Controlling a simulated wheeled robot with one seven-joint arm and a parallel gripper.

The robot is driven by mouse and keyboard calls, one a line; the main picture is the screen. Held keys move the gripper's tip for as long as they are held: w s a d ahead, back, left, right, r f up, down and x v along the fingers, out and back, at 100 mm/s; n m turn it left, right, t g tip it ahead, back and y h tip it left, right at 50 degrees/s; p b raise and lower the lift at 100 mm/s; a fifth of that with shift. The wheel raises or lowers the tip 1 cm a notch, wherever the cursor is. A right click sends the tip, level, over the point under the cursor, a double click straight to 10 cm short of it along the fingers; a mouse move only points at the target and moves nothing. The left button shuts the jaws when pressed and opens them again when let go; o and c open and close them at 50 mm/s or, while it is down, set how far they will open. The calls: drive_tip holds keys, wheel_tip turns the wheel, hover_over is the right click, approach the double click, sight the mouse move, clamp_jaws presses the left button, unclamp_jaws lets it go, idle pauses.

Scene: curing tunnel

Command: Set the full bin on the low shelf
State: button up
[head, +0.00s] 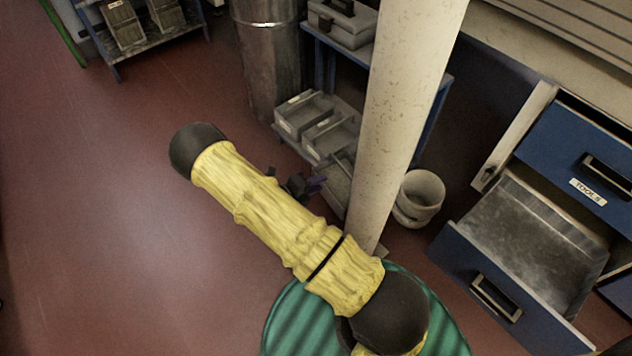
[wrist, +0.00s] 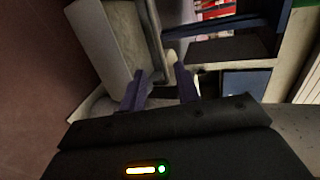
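Grey bins stand on the low shelf (head: 289,133) of a blue rack in the head view. Two of them, a left bin (head: 303,113) and a right bin (head: 333,134), look empty inside. Another grey bin (head: 336,181) is nearer, partly hidden by my gripper and the column. I cannot see which bin is full. My gripper (head: 308,186) is beside this nearer bin, mostly hidden by my yellow-sleeved arm. In the wrist view its two purple fingers (wrist: 162,90) are apart, with a grey bin (wrist: 108,48) just beyond them at upper left. I see nothing held between them.
A pale column (head: 405,110) stands close to the right of my gripper. A white bucket (head: 419,195) is behind it. An open drawer (head: 535,240) juts out at right. A metal drum (head: 269,55) stands left of the rack. The red floor at left is clear.

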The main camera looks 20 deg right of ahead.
drive_tip(key=s+a+r+n+y, duration=0.1)
drive_tip(key=s+r+n+y, duration=0.3)
drive_tip(key=r+n, duration=0.4)
drive_tip(key=s+a+r+n+g+y, duration=0.1)
drive_tip(key=s+a+r+n+y, duration=0.1)
drive_tip(key=s+r+n+y, duration=0.3)
drive_tip(key=s+a+r+n+y, duration=0.1)
drive_tip(key=s+r+n+y, duration=0.3)
drive_tip(key=r+n, duration=0.9)
drive_tip(key=s+n, duration=0.2)
drive_tip(key=n, duration=0.5)
drive_tip(key=shift+a+g, duration=0.4)
drive_tip(key=shift+r+p, duration=0.3)
drive_tip(key=shift+r, duration=0.05)
drive_tip(key=c, duration=0.6)
drive_tip(key=w+p+v, duration=0.1)
drive_tip(key=p+v, duration=0.3)
drive_tip(key=w+p+v, duration=0.1)
drive_tip(key=p+v, duration=0.4)
drive_tip(key=w+p+v, duration=0.1)
drive_tip(key=p+v, duration=0.3)
drive_tip(key=shift+d+r+p, duration=0.2)
drive_tip(key=shift+r+p, duration=0.15)
drive_tip(key=shift+r, duration=0.15)
clamp_jaws()
drive_tip(key=shift+f, duration=0.15)
